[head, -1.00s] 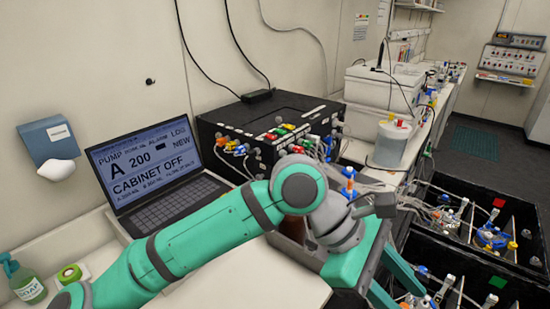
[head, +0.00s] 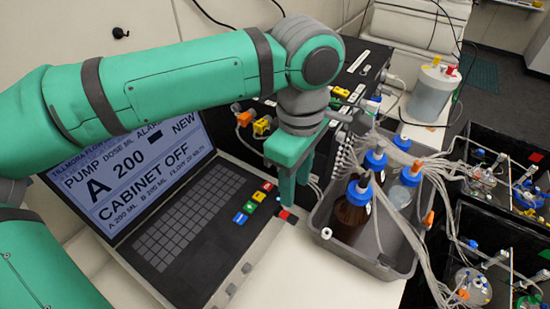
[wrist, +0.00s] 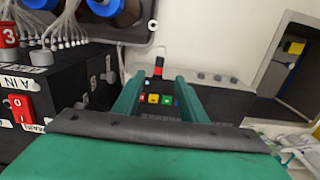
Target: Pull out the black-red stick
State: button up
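The black-red stick (head: 284,214) sits at the right edge of the open laptop (head: 188,222), near the colored keys. In the wrist view the black-red stick (wrist: 158,66) stands just past the fingertips, between them in the picture. My gripper (head: 296,191) points down above that edge, with its fingertips close to the stick. In the wrist view my gripper (wrist: 157,84) is open with a clear gap between its fingers. I cannot tell whether a finger touches the stick.
A grey bin (head: 398,265) with brown and clear blue-capped bottles and tubes stands close right of the gripper. A black box (head: 362,75) with colored connectors is behind the arm. Black trays (head: 510,240) lie at the right. The pale bench (head: 275,262) before the laptop is clear.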

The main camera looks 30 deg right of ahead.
aim_at(291, 218)
jog(key=f, duration=1)
jog(key=shift+w+f, duration=0.35)
jog(key=shift+w, duration=0.05)
jog(key=shift+a, duration=0.1)
jog(key=shift+s, duration=0.1)
jog(key=c, duration=0.4)
grip_shut()
jog(key=shift+s, duration=0.1)
